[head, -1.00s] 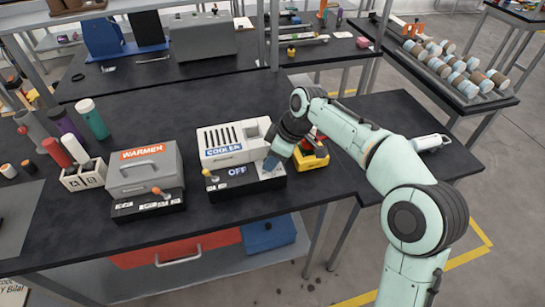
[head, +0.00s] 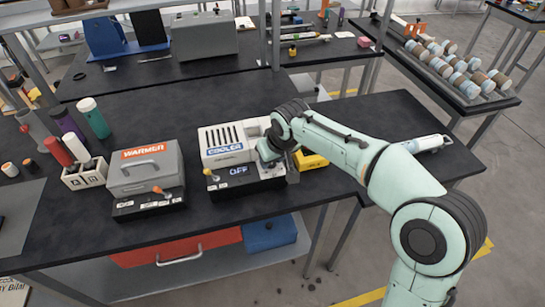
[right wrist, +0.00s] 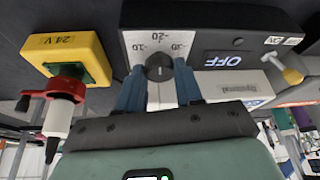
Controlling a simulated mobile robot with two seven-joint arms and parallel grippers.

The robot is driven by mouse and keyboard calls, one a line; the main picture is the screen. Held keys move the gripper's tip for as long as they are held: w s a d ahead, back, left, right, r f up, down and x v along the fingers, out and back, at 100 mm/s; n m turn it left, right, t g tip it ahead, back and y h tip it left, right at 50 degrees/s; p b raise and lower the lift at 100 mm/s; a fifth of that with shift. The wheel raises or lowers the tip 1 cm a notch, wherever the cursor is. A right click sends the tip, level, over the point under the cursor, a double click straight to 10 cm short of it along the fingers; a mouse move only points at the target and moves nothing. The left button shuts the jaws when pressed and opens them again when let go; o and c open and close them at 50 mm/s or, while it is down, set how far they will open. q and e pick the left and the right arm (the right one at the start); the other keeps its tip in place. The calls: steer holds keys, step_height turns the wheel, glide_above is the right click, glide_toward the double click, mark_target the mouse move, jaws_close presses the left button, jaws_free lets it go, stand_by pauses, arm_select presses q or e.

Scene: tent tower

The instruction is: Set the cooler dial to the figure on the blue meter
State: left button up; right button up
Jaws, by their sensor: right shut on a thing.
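The cooler (head: 225,143) is a white box with a blue label on a black base whose display (head: 239,170) reads OFF. In the right wrist view its dial (right wrist: 159,66) is a dark round knob on a white plate marked -10, -20 and -30. The -20 is above the knob; I cannot read its pointer for certain. My right gripper (right wrist: 160,88) has its blue fingers either side of the dial and is shut on it. In the head view my right gripper (head: 270,157) hides the dial. My left gripper is not in view. I cannot make out a blue meter.
A yellow 24V box (right wrist: 68,60) with a red, black and white part stands close beside the dial. A yellow-knobbed lever (right wrist: 292,75) is on the cooler base. The grey warmer (head: 146,170) stands left of the cooler.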

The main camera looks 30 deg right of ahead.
steer(key=shift+m, duration=0.5)
steer(key=o, duration=0.7)
steer(key=shift+o, duration=0.2)
steer(key=p+v, duration=0.1)
steer(key=v, duration=1.2)
steer(key=shift+a+r+p, duration=0.25)
steer(key=shift+a+p, duration=0.05)
steer(key=shift+p, duration=0.1)
steer(key=shift+f, duration=0.1)
